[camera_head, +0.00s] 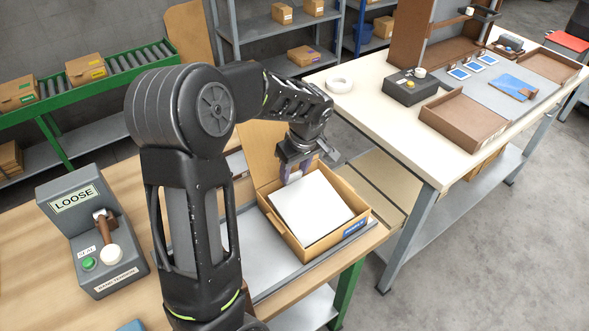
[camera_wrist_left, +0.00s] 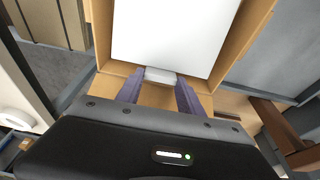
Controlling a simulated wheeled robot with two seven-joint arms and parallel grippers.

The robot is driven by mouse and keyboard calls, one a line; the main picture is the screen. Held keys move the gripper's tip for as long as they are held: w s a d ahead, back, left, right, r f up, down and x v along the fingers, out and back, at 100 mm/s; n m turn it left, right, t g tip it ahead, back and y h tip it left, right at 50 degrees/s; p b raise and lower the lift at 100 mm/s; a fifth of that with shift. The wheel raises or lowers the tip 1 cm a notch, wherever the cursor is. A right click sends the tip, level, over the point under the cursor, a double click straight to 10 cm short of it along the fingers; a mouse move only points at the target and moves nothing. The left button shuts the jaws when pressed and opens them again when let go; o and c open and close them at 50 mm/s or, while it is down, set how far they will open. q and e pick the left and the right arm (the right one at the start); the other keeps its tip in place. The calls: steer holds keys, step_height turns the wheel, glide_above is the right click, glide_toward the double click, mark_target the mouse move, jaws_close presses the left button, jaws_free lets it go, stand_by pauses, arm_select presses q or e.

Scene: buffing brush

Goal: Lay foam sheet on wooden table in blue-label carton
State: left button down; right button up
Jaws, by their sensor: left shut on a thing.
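The white foam sheet (camera_head: 312,208) is within the walls of the open blue-label carton (camera_head: 301,256), covering most of its inside. In the left wrist view, the purple fingers (camera_wrist_left: 160,84) hold a small white tab of the sheet (camera_wrist_left: 172,35). The carton stands on a grey plate on the wooden table (camera_head: 30,245), its blue label facing front right. Whether the sheet touches the carton floor is hidden. My right gripper is not in view.
A grey box marked LOOSE (camera_head: 92,240) with a lever and green button stands left on the table. A second workbench (camera_head: 400,125) with trays and a black device stands at the right. A green roller conveyor (camera_head: 120,75) runs behind.

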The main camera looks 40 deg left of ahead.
arm_select(q)
steer(key=shift+f, duration=0.15)
steer(key=c, duration=0.7)
jaws_free()
steer(key=shift+c, duration=0.2)
steer(key=w+b+v, duration=0.1)
steer(key=v, duration=1.1)
steer(key=shift+s, duration=0.5)
steer(key=shift+d, duration=0.1)
